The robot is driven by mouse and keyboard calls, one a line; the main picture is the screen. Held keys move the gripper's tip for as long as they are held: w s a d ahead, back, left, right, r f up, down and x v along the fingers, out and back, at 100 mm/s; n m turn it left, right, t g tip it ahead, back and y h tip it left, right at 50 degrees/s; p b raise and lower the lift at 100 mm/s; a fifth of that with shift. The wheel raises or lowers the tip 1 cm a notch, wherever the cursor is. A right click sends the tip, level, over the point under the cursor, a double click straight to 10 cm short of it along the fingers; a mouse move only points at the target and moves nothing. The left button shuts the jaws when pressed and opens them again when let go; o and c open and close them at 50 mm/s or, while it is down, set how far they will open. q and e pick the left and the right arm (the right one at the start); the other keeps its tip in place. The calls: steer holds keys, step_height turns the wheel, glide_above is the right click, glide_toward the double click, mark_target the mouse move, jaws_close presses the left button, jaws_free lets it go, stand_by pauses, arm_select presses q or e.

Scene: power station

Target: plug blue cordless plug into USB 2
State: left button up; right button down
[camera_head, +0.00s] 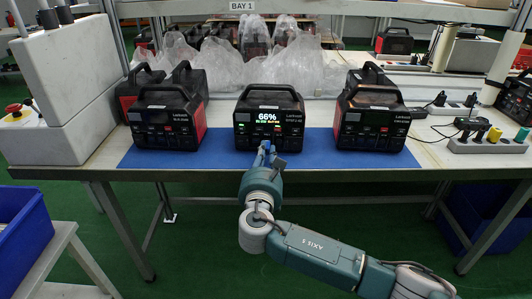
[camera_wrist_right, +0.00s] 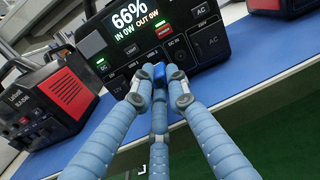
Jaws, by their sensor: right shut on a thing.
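The middle power station (camera_head: 269,118) stands on the blue mat (camera_head: 222,160); its lit screen reads 66%. My right gripper (camera_head: 266,152) is in front of its lower front face. In the right wrist view the gripper (camera_wrist_right: 163,84) is shut on the small blue plug (camera_wrist_right: 177,75), at the port row of the middle power station (camera_wrist_right: 208,22). USB labels show left of the fingertips and a DC label to the right. The fingers and plug hide the ports behind them, and I cannot tell whether the plug touches a port. My left gripper is not in view.
Other power stations stand left (camera_head: 168,119) and right (camera_head: 371,118) on the mat, apart from the middle one. Clear plastic bags (camera_head: 290,72) lie behind. Power strips with plugs (camera_head: 488,146) are at the right of the table. The mat before the middle station is clear.

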steer(key=shift+w, duration=0.2)
steer(key=c, duration=1.6)
jaws_free()
steer(key=shift+c, duration=0.2)
steer(key=shift+s, duration=0.1)
steer(key=s, duration=1.1)
steer(key=shift+s+a, duration=0.4)
steer(key=shift+a, duration=0.05)
steer(key=shift+f, duration=0.1)
